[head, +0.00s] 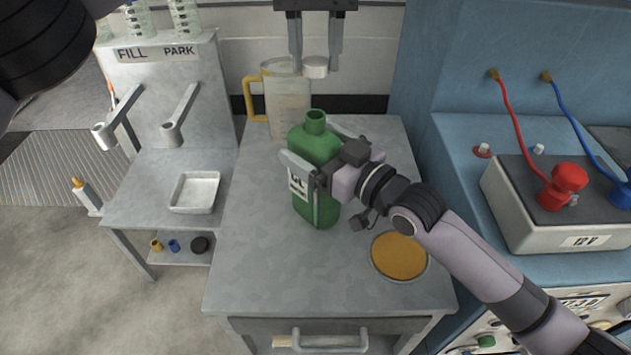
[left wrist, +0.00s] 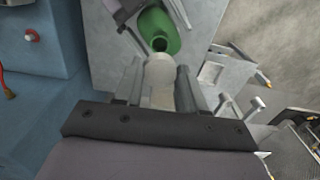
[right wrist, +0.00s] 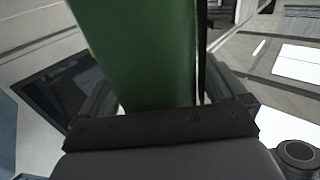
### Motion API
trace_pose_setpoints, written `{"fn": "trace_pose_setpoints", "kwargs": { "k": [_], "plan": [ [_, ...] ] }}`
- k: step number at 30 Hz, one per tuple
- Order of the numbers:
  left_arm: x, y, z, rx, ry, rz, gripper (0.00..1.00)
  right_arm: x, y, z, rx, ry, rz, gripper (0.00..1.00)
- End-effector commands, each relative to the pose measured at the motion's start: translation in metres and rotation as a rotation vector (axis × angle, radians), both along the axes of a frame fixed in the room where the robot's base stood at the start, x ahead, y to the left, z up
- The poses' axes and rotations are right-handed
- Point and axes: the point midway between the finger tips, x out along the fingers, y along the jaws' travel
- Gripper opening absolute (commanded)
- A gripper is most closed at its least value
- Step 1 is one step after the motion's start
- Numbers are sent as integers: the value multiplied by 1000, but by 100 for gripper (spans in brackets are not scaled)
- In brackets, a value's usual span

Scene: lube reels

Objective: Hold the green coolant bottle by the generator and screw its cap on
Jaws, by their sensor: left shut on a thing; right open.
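The green coolant bottle (head: 314,150) stands upright and uncapped on the grey cabinet top (head: 260,265), its neck open upward. My left gripper (head: 315,62) is above the bottle, pointing down, shut on a pale cap (head: 315,68). The cap hangs above the neck, apart from it. The left wrist view shows the cap (left wrist: 159,80) between the fingers, with the bottle (left wrist: 160,30) beyond. My right gripper (head: 318,170) reaches in from the right, open, with a finger on each side of the bottle. The bottle (right wrist: 145,50) fills much of the right wrist view.
A jug (head: 287,100) with a yellow handle stands behind the bottle. A yellow-brown disc (head: 400,256) lies in the cabinet top at right. The blue housing (head: 465,180) and a 12 V battery (head: 530,205) are at right. A FILL/PARK stand (head: 160,75) and tray (head: 195,191) are at left.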

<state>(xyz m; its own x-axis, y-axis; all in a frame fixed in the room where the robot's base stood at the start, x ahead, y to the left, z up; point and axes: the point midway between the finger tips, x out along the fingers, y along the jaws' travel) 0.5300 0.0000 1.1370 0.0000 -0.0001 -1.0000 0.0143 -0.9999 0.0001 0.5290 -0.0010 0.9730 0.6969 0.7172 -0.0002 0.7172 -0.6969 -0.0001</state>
Motion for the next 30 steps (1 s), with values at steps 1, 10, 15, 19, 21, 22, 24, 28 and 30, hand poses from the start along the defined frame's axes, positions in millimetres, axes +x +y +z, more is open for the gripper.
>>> {"fn": "trace_pose_setpoints", "kwargs": {
  "k": [1, 10, 15, 19, 21, 22, 24, 28, 30],
  "plan": [
    [0, 0, 0, 0, 0, 0, 12, 0, 0, 0, 0, 0, 0, 98],
    [0, 0, 0, 0, 0, 0, 12, 0, 0, 0, 0, 0, 0, 56],
    [0, 0, -1, 0, 0, 0, 12, 0, 0, 0, 0, 0, 0, 18],
    [0, 1, -15, 2, 3, -1, 12, 0, 0, 0, 0, 0, 0, 18],
    [-1, 1, -26, 1, 3, -2, 12, 0, 0, 0, 0, 0, 0, 18],
    [-1, 1, -30, 2, 3, -2, 12, 0, 0, 0, 0, 0, 0, 18],
    [-1, 0, -40, 1, 1, -1, 12, 0, 0, 0, 0, 0, 0, 18],
    [-1, 0, -49, 1, -1, -1, 12, 0, 0, 0, 0, 0, 0, 18],
    [-1, 0, -50, 0, -2, 0, 12, 0, 0, 0, 0, 0, 0, 18]
  ]
}}
